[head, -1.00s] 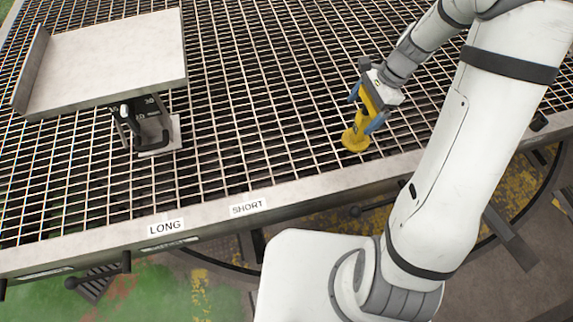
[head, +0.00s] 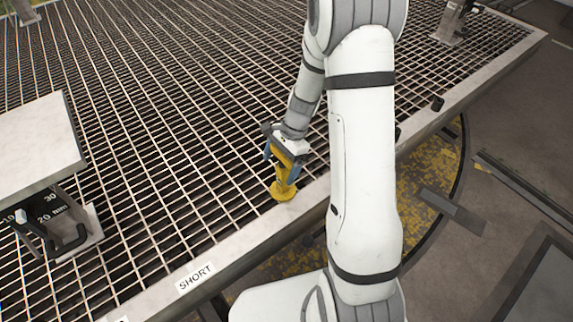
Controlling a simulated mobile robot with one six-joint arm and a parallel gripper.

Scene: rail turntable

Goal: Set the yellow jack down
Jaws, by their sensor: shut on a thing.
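The yellow jack (head: 284,189) is upright in my gripper (head: 284,160), close to the near metal edge of the grating. My gripper points down, with its blue-grey fingers shut around the jack's upper body. The jack's round yellow base shows below the fingers. I cannot tell whether the base touches the grating (head: 150,120) or hangs just above it. Part of the jack's body is hidden by the fingers.
A pale plate (head: 35,145) on a black support with number marks stands at the left. A SHORT label (head: 195,278) is on the edge rail. Metal fittings stand at the far right corner. The grating left of the jack is clear.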

